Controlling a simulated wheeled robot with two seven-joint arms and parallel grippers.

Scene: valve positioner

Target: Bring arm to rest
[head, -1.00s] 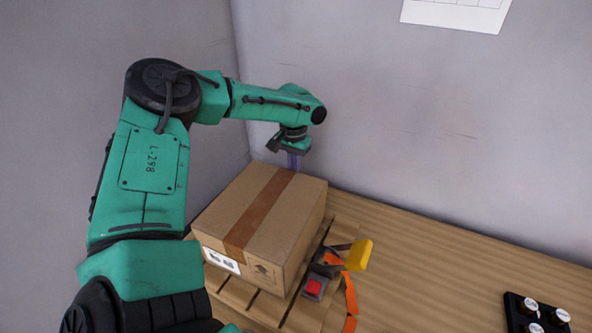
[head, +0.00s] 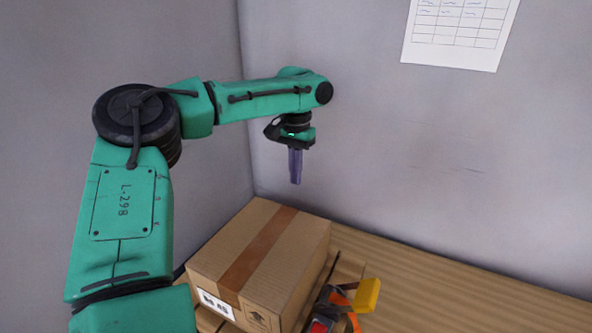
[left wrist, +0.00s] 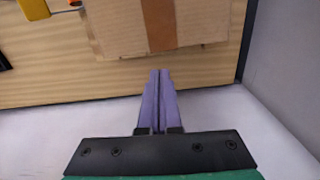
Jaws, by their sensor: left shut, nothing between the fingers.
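My left arm comes in from the left in the head view, and its upper part carries the label L-298. My left gripper (head: 295,181) points straight down, with its purple fingers together and nothing between them. It hangs above and behind the cardboard box, near the grey back wall, and touches neither. In the left wrist view the closed purple fingers (left wrist: 159,74) point toward the box's near edge in that picture. My right gripper is not in either view.
A yellow-handled tool with an orange strap (head: 366,295) lies right of the box. A printed sheet (head: 460,32) hangs on the wall. The table's right part looks clear.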

